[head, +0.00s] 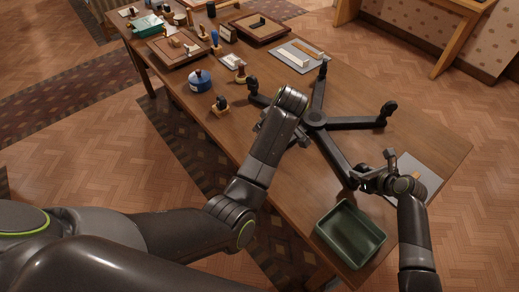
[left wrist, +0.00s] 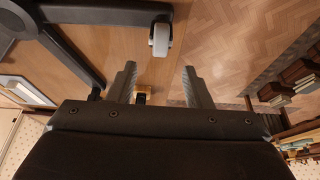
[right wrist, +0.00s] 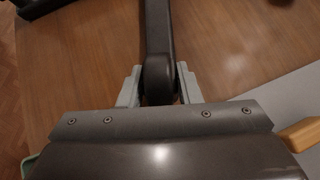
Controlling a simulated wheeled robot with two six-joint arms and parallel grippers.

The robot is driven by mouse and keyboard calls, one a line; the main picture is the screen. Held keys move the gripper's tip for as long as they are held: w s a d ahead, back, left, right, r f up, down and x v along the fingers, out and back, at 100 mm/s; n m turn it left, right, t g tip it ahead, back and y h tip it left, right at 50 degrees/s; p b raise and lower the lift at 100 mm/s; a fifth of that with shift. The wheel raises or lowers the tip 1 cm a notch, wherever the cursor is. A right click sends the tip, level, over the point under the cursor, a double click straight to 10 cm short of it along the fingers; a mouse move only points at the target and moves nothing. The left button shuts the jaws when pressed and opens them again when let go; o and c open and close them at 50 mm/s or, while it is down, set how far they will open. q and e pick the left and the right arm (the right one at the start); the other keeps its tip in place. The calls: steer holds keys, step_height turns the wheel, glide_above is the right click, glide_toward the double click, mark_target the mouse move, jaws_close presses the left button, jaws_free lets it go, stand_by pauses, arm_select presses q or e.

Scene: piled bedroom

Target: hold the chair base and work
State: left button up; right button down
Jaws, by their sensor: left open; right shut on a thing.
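The black, star-shaped chair base (head: 314,118) lies on the wooden table with its legs spread and its hub in the middle. My right gripper (head: 362,174) is shut on the end of the leg nearest me; in the right wrist view that leg (right wrist: 156,45) runs in between its fingers (right wrist: 158,84). My left gripper (head: 264,124) is open at the left side of the base. In the left wrist view its fingers (left wrist: 159,84) are apart with nothing between them, and a leg with a grey-wheeled caster (left wrist: 161,36) lies ahead of them.
An empty green tray (head: 352,232) stands at the table's near edge. A grey mat (head: 425,176) lies beside my right gripper, with a wooden-handled item (right wrist: 300,133) on it.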

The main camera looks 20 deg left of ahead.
arm_select(q)
steer(key=x, duration=1)
steer(key=shift+f, duration=0.25)
jaws_close()
